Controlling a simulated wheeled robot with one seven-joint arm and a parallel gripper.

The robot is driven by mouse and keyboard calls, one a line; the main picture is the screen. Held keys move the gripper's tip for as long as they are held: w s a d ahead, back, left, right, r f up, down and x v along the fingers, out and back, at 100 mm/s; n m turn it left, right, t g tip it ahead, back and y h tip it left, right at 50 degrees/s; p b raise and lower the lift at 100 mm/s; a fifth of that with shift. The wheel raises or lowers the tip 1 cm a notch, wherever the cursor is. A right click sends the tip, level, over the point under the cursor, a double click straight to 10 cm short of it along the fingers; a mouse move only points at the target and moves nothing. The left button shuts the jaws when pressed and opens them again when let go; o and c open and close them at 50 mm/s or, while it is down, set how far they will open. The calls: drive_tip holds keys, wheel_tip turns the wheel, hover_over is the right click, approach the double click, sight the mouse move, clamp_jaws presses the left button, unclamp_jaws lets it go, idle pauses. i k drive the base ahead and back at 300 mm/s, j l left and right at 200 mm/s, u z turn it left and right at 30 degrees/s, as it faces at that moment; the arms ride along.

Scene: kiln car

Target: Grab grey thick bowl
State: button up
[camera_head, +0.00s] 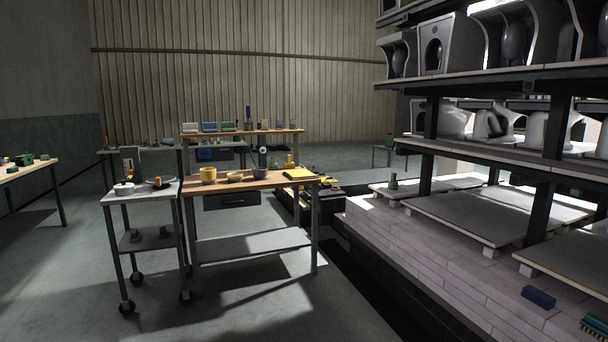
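A small dark grey bowl (260,173) stands on the wooden top of the workbench (222,186), near the middle of the picture and some way off. It is too small here to judge how thick its wall is. A tan shallow bowl (235,177) stands to its left, and a yellow bowl or pot (208,175) stands farther left on the same top. My gripper is not in view.
A yellow pad (299,173) lies right of the grey bowl. A wheeled cart (142,198) stands against the bench's left side. Kiln-car shelving (460,217) fills the right, with a dark gap (372,285) beside it. The floor (235,310) before the bench is clear.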

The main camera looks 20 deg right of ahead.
sight(260, 173)
drive_tip(key=i+z, duration=0.35)
drive_tip(key=i, duration=1.85)
drive_tip(key=i+l, duration=0.1)
drive_tip(key=i, duration=3.6)
drive_tip(key=j+u, duration=0.05)
